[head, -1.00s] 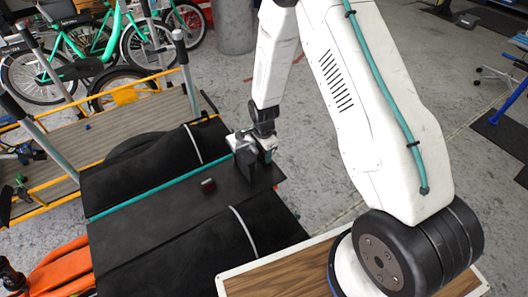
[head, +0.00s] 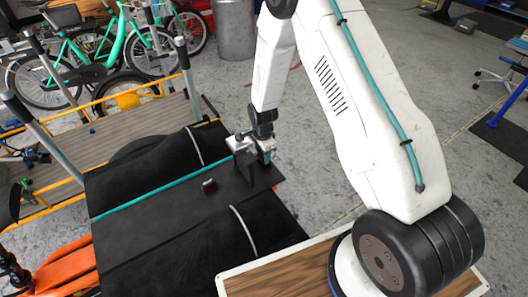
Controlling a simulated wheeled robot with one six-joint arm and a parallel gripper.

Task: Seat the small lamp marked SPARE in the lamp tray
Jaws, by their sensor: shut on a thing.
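My gripper (head: 250,146) is low over the right end of a flat black panel (head: 165,225). It is shut on a dark thing that my gripper mostly hides, so I cannot tell its shape or any marking. A small dark block with a red face (head: 209,186) lies on the panel, a little left of and nearer than my gripper, apart from it. It looks like a small lamp, but no lettering can be read. I cannot make out a lamp tray for certain.
Black padded rolls (head: 215,245) with pale straps flank the panel, and a teal strip (head: 150,190) runs along it. A wooden deck with yellow rails (head: 120,130) and grey posts stands behind. Green bikes (head: 90,50) are at back left. Grey floor (head: 330,180) is open at right.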

